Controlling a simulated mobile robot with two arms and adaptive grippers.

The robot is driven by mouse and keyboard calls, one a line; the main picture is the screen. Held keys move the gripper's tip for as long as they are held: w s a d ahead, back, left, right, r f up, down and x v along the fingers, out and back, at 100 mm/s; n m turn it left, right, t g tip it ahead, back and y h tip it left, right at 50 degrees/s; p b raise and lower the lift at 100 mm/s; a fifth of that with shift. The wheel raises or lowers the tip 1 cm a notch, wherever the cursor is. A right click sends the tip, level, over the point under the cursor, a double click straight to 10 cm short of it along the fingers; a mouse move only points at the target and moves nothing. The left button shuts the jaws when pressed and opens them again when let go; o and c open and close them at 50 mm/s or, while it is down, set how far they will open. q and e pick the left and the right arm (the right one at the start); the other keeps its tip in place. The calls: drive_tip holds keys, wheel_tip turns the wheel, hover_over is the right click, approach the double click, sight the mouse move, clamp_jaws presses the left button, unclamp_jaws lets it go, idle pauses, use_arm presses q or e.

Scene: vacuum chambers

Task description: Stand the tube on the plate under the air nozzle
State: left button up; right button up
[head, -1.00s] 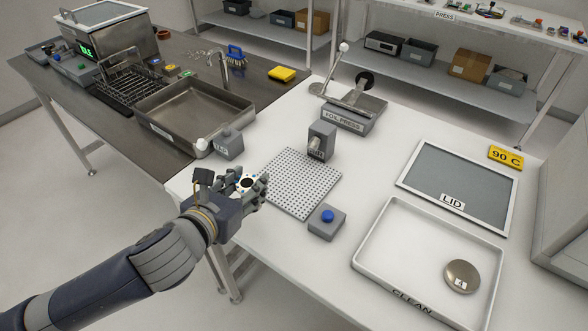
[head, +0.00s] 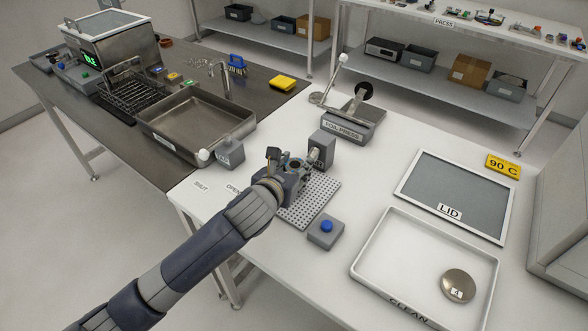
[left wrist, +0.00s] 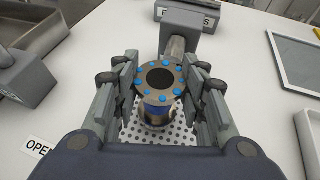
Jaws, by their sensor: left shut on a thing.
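The tube (left wrist: 160,80) is a metal cylinder with a round, dark-centred flange ringed by several blue bolts. It looks upright in the left wrist view, between the fingers of my left gripper (left wrist: 163,95), which is shut on it. In the head view my left gripper (head: 295,166) is over the perforated plate (head: 322,192) at its far left part. The air nozzle (left wrist: 177,48) sticks out of a grey block (head: 322,148) just beyond the tube's top flange. I cannot tell whether the tube's lower end touches the plate. My right gripper is not in view.
A grey box with a blue button (head: 326,227) stands in front of the plate. The foil press (head: 345,125) is behind the nozzle block. A grey valve box with a lever (head: 229,152) is left. The CLEAN tray (head: 385,265) and LID (head: 455,195) lie right.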

use_arm(q)
drive_tip(key=shift+f, duration=0.7)
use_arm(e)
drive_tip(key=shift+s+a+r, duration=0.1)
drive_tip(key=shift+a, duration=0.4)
use_arm(q)
drive_tip(key=o, duration=1.3)
drive_tip(key=shift+f, duration=0.1)
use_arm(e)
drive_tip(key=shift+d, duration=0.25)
use_arm(q)
drive_tip(key=shift+s+a+r, duration=0.1)
drive_tip(key=shift+s+r, duration=0.15)
drive_tip(key=shift+s, duration=0.05)
drive_tip(key=v, duration=1.1)
drive_tip(key=shift+s+a, duration=0.1)
drive_tip(key=shift+s, duration=0.05)
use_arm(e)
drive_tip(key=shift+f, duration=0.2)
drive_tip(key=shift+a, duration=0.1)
